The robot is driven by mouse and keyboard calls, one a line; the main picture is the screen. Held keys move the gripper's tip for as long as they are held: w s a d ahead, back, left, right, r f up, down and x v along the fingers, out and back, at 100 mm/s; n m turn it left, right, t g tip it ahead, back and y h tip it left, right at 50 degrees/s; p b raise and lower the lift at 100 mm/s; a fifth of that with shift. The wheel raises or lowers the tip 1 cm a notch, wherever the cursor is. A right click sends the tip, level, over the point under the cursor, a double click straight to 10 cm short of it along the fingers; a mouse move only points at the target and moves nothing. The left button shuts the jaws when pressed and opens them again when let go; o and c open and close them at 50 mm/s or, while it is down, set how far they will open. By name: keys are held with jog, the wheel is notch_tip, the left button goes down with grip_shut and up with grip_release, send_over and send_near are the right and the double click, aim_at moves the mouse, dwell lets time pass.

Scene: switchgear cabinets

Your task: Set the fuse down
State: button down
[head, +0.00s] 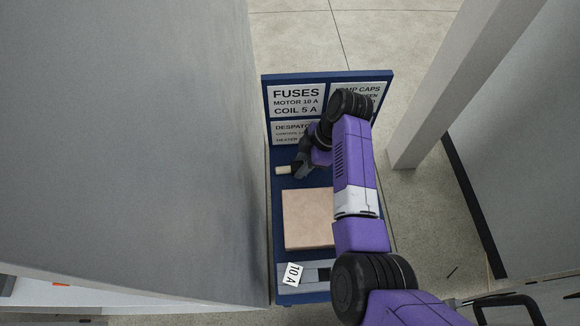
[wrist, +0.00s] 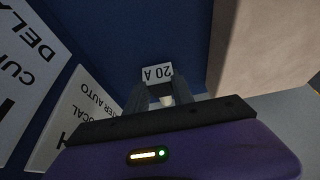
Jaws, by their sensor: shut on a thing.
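The fuse (head: 283,170) is a small pale cylinder above the left part of the blue bench in the head view. My gripper (head: 298,168) is shut on it, and its end sticks out to the left of the fingers. In the wrist view the pale fuse (wrist: 167,101) shows between the two dark fingertips (wrist: 166,93), partly hidden by them. A white label reading 20 A (wrist: 157,72) appears upside down just beyond the fingertips. I cannot tell whether the label is fixed to the fuse or whether the fuse touches the bench.
The blue bench (head: 273,205) carries a beige block (head: 308,218) and a grey tray (head: 318,274) with a 10 A label (head: 292,273). A sign board (head: 296,100) stands at its back. A grey cabinet (head: 130,140) is close on the left and a post (head: 430,90) on the right.

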notch_tip(320, 180, up, 12)
notch_tip(320, 180, up, 8)
jog(key=p, duration=0.6)
send_over(301, 165)
